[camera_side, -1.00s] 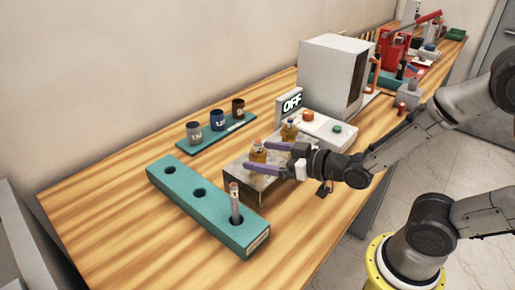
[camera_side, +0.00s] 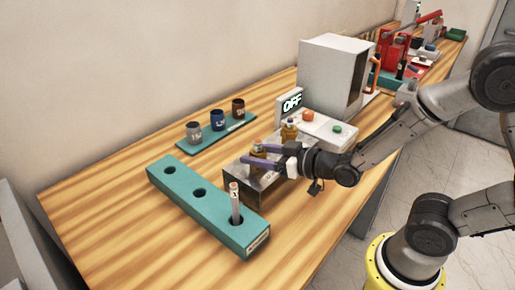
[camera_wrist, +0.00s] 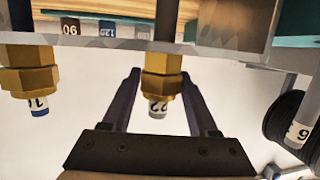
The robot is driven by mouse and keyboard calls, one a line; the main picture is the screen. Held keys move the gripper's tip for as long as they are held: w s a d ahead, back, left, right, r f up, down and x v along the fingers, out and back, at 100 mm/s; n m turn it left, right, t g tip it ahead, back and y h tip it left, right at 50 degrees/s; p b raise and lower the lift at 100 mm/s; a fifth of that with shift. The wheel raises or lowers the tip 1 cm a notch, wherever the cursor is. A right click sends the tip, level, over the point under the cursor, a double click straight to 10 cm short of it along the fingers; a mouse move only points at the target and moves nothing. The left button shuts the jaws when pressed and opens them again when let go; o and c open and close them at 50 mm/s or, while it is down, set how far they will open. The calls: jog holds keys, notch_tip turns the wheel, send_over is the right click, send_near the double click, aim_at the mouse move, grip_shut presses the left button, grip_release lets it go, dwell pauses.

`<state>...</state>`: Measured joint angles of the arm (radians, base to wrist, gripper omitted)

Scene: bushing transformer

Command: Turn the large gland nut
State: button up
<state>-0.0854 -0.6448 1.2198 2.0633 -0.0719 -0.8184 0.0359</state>
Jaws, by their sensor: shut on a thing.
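Two brass gland nuts stand on a grey metal box (camera_side: 243,177). In the side view the nearer gland nut (camera_side: 258,147) is between the fingers of my gripper (camera_side: 255,155). The other gland nut (camera_side: 289,129) stands farther back, clear of the fingers. In the wrist view my gripper (camera_wrist: 159,75) has a dark finger on each side of the held nut (camera_wrist: 162,84), whose tip is labelled "22". The other nut (camera_wrist: 27,80) is at the left edge, looks wider, and is partly cut off. My gripper is shut on the "22" nut.
A teal block (camera_side: 180,190) with holes holds an upright labelled rod (camera_side: 235,205) at the front. Three cups stand on a teal strip (camera_side: 205,143) behind. An "OFF" display (camera_side: 291,104) and a white button box (camera_side: 323,132) stand beside the metal box. The wooden table's left side is clear.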

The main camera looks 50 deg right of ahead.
jog(key=c, duration=0.4)
jog(key=shift+o, duration=0.2)
jog(key=shift+d+n+y, duration=0.1)
jog(key=shift+n+y, duration=0.4)
jog(key=shift+y, duration=0.1)
jog(key=shift+n+g+y, duration=0.3)
jog(key=shift+n+y, duration=0.2)
jog(key=shift+y, duration=0.1)
jog(key=shift+n+y, duration=0.3)
jog(key=shift+y, duration=0.1)
jog(key=shift+y, duration=0.3)
jog(key=shift+n+g+y, duration=0.6)
jog(key=shift+n+y, duration=0.2)
jog(key=shift+n, duration=0.1)
